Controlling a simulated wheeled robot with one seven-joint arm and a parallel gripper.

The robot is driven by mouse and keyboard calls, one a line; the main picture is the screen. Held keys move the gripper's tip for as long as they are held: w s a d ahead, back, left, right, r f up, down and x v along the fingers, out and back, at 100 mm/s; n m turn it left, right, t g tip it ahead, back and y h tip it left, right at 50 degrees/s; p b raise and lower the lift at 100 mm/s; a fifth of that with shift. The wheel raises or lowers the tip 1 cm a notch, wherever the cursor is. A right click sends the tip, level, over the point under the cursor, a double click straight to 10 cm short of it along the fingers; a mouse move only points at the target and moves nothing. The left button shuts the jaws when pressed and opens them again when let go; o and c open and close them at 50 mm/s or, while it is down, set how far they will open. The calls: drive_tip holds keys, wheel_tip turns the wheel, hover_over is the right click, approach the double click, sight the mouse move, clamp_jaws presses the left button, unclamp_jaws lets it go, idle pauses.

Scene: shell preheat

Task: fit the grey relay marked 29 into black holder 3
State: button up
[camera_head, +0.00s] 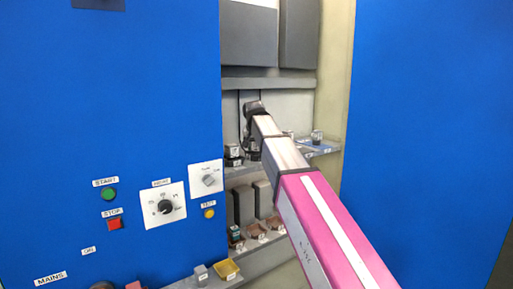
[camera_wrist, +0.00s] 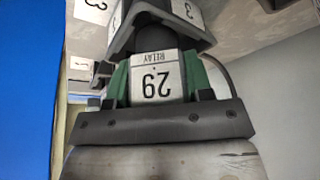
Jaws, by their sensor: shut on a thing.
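The grey relay (camera_wrist: 155,88) carries a white label reading RELAY 29, upside down in the wrist view. My gripper (camera_wrist: 158,75) is shut on it, with green pads on both sides. The relay's dark far end meets or overlaps the opening of a black holder (camera_wrist: 150,14) at the top of the view. I cannot tell how deep it sits. A label on the shelf left of this holder appears to read 3, upside down. In the head view, the arm reaches into the cabinet and the relay cannot be made out.
Blue cabinet panels (camera_head: 110,100) flank the opening on both sides. A ledge (camera_head: 330,149) at the right bears a small part. The left panel has buttons and knobs.

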drive_tip(key=shift+f, duration=0.4)
drive_tip(key=o, duration=0.8)
drive_tip(key=shift+c, duration=0.2)
drive_tip(key=shift+r, duration=0.1)
drive_tip(key=shift+r, duration=0.15)
drive_tip(key=v, duration=1.2)
drive_tip(key=shift+r, duration=0.1)
